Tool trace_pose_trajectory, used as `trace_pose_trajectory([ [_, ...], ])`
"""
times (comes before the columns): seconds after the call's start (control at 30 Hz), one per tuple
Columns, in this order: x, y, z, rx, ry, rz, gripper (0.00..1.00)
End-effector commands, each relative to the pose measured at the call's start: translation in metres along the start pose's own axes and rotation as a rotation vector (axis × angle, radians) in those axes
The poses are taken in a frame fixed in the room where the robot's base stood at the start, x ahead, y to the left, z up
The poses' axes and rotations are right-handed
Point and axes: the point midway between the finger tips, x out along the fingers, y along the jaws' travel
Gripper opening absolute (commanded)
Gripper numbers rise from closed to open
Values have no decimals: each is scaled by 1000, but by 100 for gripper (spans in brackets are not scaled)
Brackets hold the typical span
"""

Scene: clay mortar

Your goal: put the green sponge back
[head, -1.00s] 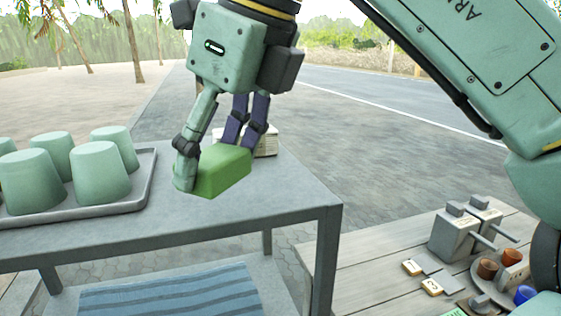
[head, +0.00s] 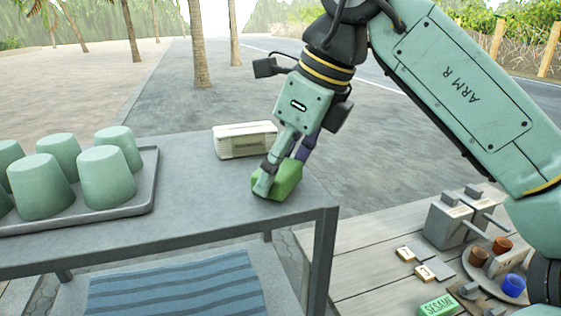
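The green sponge (head: 287,182) is a small block at the right end of the grey table (head: 200,187), near its corner. My gripper (head: 281,172) points down, tilted, with its fingers on either side of the sponge, shut on it. One finger covers the sponge's left side. I cannot tell whether the sponge's underside touches the tabletop or is just above it.
A grey tray (head: 150,190) with several upside-down green cups (head: 107,176) stands at left. A white paper stack (head: 245,139) lies behind the sponge. A striped blue cloth (head: 175,286) lies below. A wooden table (head: 375,268) at right holds grey boxes, small cups and a green SESAME box (head: 438,306).

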Motion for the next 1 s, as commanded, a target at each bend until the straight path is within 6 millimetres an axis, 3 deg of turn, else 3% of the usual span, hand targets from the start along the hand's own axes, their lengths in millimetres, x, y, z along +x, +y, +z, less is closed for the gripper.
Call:
trace_pose_trajectory([
  [0.23, 5, 0, -2, 0, 0, 0, 39],
  [0.27, 5, 0, -2, 0, 0, 0, 62],
  [0.57, 4, 0, -1, 0, 0, 0, 82],
  [0.87, 2, 0, -1, 0, 0, 0, 82],
  [1.0, -8, 0, 1, 1, -2, -2, 82],
])
